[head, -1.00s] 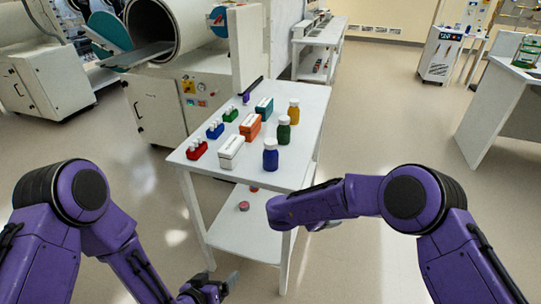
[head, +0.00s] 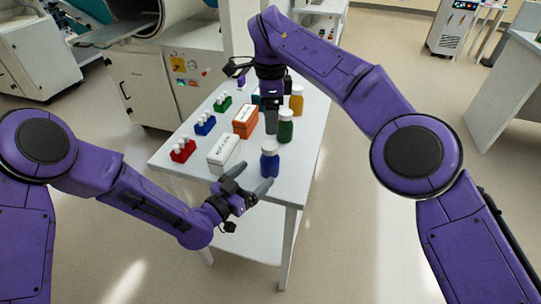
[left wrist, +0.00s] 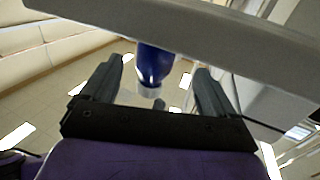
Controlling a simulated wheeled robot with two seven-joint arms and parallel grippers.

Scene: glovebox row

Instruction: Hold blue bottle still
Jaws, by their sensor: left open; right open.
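The blue bottle (head: 270,168) with a white cap stands upright near the table's front right edge. My left gripper (head: 249,179) is open beside it on the near left, its fingers pointing toward it. In the left wrist view the bottle (left wrist: 154,62) shows upside down between the open fingers (left wrist: 159,70), with a gap on both sides. My right gripper (head: 271,122) points down over the table, beyond the blue bottle and just left of the green bottle (head: 286,127). It is open; its fingers overlap in the picture, and I cannot see anything between them.
On the white table (head: 195,162) stand a white box (head: 223,153), an orange box (head: 245,121), a yellow bottle (head: 296,100), and red (head: 183,150), blue (head: 205,124) and green (head: 222,103) vial racks. The right arm covers the table's back. The front right corner is clear.

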